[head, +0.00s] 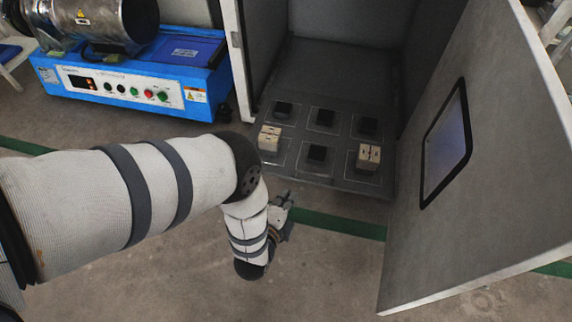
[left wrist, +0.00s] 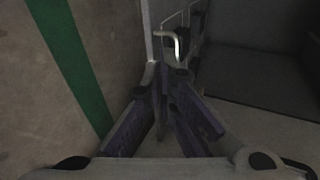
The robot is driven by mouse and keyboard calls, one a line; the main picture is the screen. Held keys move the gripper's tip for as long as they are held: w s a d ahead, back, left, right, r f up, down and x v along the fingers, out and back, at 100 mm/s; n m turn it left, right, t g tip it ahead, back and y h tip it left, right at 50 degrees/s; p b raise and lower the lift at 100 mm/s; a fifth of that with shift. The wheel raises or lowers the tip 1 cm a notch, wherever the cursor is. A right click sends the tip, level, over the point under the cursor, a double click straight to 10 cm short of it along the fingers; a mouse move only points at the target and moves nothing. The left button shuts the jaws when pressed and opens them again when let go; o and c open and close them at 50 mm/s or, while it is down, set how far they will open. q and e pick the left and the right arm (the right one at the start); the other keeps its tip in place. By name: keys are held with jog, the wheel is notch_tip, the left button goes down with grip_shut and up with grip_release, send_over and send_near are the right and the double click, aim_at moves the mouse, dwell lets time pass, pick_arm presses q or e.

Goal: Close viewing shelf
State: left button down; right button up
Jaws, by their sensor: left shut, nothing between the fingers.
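The viewing shelf is the dark grey panel (head: 287,178) at the bottom of an open cabinet in the head view. It bears several small black blocks and two beige blocks (head: 270,138) inside pale outlined squares. How far it stands out of the cabinet is hard to tell. My left gripper (head: 284,205) is in front of the shelf's near left corner, low over the floor, apart from it. In the left wrist view its dark fingers (left wrist: 165,84) are together with nothing between them. A pale curved bar (left wrist: 172,42) shows just beyond the fingertips. My right gripper is in neither view.
The cabinet door (head: 500,170), with a dark-framed window (head: 446,145), stands wide open on the right. A blue machine (head: 135,78) with buttons stands at the left. A green floor stripe (head: 338,224) crosses bare floor in front.

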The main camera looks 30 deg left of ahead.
pick_arm(q)
jog(key=r+b+x, duration=0.1)
jog(key=b+x, duration=0.2)
jog(key=x, duration=0.4)
jog(key=shift+w, duration=0.45)
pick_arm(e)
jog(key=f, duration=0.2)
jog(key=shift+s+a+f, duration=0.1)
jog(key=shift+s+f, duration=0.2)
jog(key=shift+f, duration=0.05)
pick_arm(q)
jog(key=shift+a+f, duration=0.1)
jog(key=shift+a, duration=0.05)
